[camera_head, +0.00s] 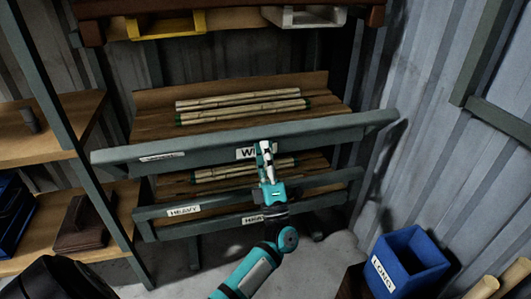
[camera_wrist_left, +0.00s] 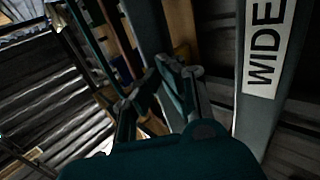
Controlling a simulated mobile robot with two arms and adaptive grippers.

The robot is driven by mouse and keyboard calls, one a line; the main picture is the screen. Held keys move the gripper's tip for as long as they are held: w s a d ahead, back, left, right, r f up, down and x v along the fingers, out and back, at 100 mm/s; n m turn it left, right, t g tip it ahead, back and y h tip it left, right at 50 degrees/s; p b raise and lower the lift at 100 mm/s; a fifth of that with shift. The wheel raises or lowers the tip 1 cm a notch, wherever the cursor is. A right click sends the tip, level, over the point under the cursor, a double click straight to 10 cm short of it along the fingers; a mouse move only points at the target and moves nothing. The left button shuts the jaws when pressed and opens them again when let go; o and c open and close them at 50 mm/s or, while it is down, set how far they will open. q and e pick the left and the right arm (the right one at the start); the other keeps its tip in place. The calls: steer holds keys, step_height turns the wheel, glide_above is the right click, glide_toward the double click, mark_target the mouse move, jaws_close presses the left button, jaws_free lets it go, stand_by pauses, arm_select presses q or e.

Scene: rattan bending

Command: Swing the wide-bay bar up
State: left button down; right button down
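The wide-bay bar (camera_head: 330,132) is a long grey-green bar across the front of the rack, with a partly covered label starting "WI". It slants slightly, with its right end higher in the picture. In the left wrist view the bar (camera_wrist_left: 258,125) runs along the right side with its "WIDE" label. My left gripper (camera_head: 265,150) is in front of the bar, over the label. In the wrist view its fingers (camera_wrist_left: 160,95) look apart, with the bar to the right of them, not between them. Whether they touch it cannot be told. My right gripper is not in view.
Bamboo or rattan poles (camera_head: 240,105) lie on the wooden shelf behind the bar. A lower bar (camera_head: 325,182) carries "HEAVY" labels. A blue bin (camera_head: 410,262) marked "LONG" stands at the lower right. Wooden shelves (camera_head: 45,130) stand at the left.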

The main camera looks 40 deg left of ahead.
mark_target(262, 135)
arm_select(q)
steer(key=shift+r, duration=0.1)
steer(key=shift+p+x, duration=0.65)
steer(key=shift+x, duration=1)
steer(key=shift+r, duration=0.1)
steer(key=shift+a, duration=0.1)
